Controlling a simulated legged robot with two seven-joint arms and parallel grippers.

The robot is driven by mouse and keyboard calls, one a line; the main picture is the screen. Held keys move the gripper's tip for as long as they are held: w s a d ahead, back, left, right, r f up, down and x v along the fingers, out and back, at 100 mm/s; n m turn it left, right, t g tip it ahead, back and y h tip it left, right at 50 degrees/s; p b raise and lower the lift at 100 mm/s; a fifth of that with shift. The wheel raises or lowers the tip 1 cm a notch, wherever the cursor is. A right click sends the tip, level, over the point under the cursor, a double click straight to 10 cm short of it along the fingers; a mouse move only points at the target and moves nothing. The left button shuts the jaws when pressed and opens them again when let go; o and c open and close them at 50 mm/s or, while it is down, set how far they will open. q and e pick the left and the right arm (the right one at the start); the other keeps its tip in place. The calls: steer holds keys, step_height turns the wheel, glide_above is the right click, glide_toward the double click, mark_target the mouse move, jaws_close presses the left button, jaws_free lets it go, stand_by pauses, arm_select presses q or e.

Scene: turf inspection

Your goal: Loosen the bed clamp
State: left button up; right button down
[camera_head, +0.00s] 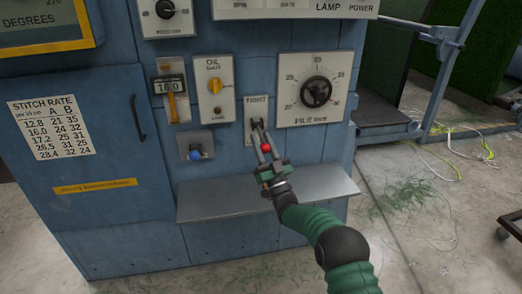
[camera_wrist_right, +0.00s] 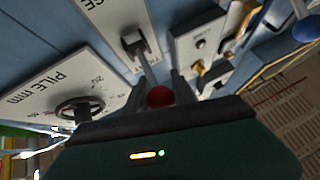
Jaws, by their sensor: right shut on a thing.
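A lever with a red ball knob (camera_head: 266,148) stands out from a small pale plate (camera_head: 258,107) on the blue machine front; the plate's lettering is too small to read surely. My right gripper (camera_head: 263,138) is shut on this red-knobbed lever, its fingers on either side of it. In the right wrist view the red ball (camera_wrist_right: 160,96) sits between the fingers, and the shaft runs up to a dark bracket (camera_wrist_right: 132,42). A second lever with a blue ball knob (camera_head: 195,155) is to the left. Which lever is the bed clamp I cannot tell. My left gripper is out of view.
A grey metal shelf (camera_head: 225,200) juts out below the right gripper. The pile dial (camera_head: 316,92) is to the right, the oil switch (camera_head: 214,87) and the yellow-marked gauge (camera_head: 171,95) to the left. Loose cables (camera_head: 440,175) lie on the floor at right.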

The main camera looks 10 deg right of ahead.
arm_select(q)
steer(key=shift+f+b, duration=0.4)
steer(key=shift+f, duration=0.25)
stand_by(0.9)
